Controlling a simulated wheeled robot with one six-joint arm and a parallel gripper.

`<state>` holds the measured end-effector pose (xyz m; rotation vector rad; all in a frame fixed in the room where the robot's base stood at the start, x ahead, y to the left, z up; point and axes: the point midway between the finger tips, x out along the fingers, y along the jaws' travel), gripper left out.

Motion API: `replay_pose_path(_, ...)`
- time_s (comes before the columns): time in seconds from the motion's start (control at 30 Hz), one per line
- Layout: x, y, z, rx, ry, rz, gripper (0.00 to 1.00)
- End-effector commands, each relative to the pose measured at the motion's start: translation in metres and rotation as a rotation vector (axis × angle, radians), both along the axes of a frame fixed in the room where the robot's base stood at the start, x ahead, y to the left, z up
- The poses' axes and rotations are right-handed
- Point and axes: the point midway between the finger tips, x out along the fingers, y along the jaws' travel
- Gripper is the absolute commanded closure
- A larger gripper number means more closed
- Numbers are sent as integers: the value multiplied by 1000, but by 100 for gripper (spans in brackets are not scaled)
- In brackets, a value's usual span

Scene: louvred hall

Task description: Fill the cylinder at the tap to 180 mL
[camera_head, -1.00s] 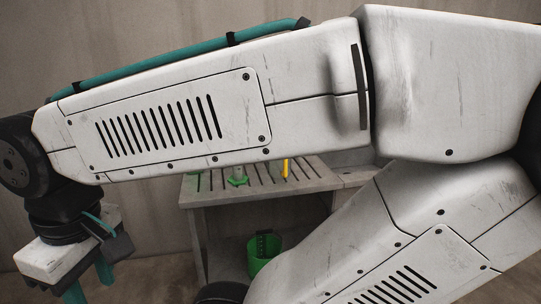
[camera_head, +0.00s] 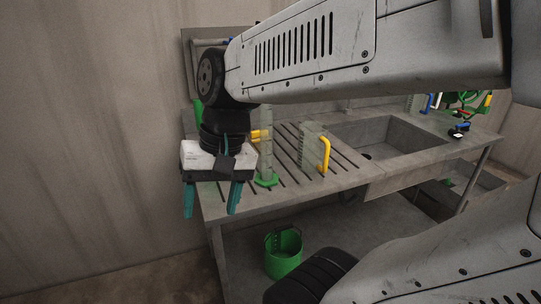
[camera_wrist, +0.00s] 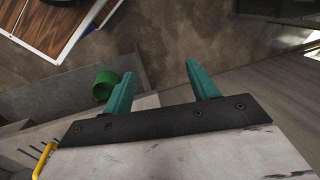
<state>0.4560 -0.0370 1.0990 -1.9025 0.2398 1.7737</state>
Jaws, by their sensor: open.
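A clear measuring cylinder (camera_head: 266,150) with a green foot stands upright on the slatted drainboard, at the left of the counter in the head view. My gripper (camera_head: 212,205) hangs just left of it, fingers down, open and empty, apart from the cylinder. In the wrist view my two teal fingers (camera_wrist: 160,92) are spread with nothing between them. The cylinder does not show in the wrist view. The tap is not clearly seen; my arm covers part of the area behind the sink.
A clear jug with a yellow handle (camera_head: 324,154) stands right of the cylinder. The sink basin (camera_head: 395,140) is further right, with coloured items (camera_head: 465,105) beyond it. A green bucket (camera_head: 283,255) sits below the counter; it also shows in the wrist view (camera_wrist: 104,86).

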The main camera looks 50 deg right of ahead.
Motion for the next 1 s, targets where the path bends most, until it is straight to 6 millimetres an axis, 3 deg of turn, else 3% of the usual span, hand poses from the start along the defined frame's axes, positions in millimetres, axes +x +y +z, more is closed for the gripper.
replay_pose_path(0.17, 47, -43, 4, 292, 21, -544, 41)
replay_pose_path(0.27, 72, -79, 8, 459, 12, -842, 41)
replay_pose_path(0.4, 94, -149, 14, 705, -16, -1248, 41)
replay_pose_path(0.6, 93, -252, 19, 1021, -87, -1700, 41)
replay_pose_path(0.7, 84, -290, 21, 1139, -123, -1841, 41)
replay_pose_path(0.8, 80, -316, 24, 1245, -147, -1944, 41)
replay_pose_path(1.0, 90, -332, 42, 1456, -127, -2082, 41)
